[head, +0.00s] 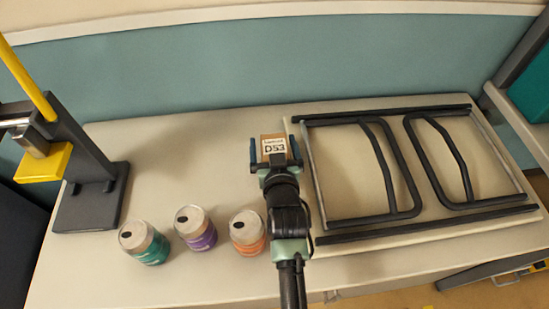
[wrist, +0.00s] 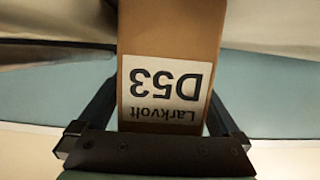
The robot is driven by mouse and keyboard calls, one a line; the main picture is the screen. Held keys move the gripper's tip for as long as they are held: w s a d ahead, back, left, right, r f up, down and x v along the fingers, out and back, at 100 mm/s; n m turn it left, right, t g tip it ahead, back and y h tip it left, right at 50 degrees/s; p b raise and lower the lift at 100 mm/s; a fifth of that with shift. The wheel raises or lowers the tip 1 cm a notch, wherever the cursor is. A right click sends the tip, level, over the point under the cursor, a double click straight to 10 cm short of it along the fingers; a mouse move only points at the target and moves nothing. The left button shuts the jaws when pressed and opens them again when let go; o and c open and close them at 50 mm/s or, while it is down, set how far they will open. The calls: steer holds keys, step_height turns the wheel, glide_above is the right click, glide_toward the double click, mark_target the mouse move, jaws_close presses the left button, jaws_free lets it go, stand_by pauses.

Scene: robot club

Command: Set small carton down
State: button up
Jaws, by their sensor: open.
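The small carton (head: 267,142) is a brown box with a white label reading D53. It stands on the pale table (head: 160,270), just left of the framed board. My gripper (head: 277,158) is open, with one finger on each side of the carton. In the wrist view the carton (wrist: 168,40) sits between the two spread fingers (wrist: 165,115), its label upside down. A gap shows beside the fingers near the palm. The carton's underside is hidden, so I cannot see its contact with the table.
Three cans stand at the front left: teal (head: 144,243), purple (head: 195,228) and orange (head: 247,233), the last close to my arm. A board with dark metal frames (head: 410,170) lies at right. A dark stand with a yellow part (head: 90,190) is at far left. Table left of the carton is clear.

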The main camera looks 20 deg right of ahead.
jaws_close()
stand_by(0.5)
